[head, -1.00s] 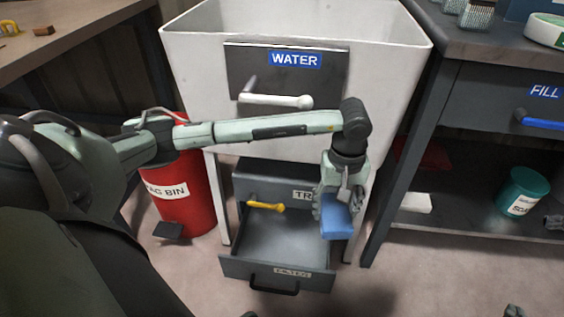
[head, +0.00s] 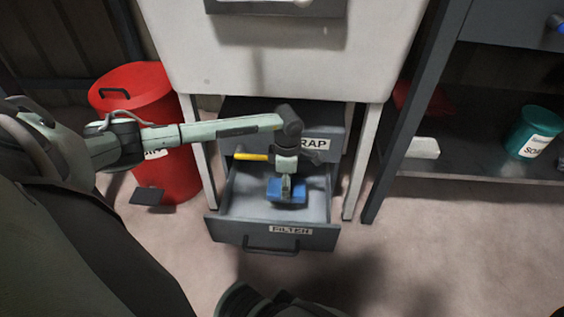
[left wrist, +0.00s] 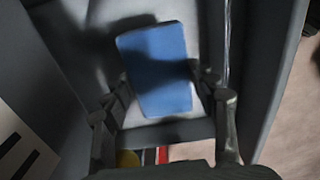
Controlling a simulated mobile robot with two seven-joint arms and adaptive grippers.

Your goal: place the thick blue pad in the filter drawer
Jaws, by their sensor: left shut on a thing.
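The thick blue pad (head: 272,190) is at the drawer in the head view, below my left gripper (head: 287,187). My left gripper points down and is shut on the pad. The left wrist view shows the pad (left wrist: 158,65) between the two fingers, over the drawer's pale floor. The filter drawer (head: 290,231) is pulled open, with its label on the front. The pad is within the drawer's opening; whether it touches the floor I cannot tell. My right gripper is not in view.
A red bin (head: 150,100) stands at left. The white water cabinet (head: 290,65) overhangs the drawer. A shelf with a teal pot (head: 533,132) is at right.

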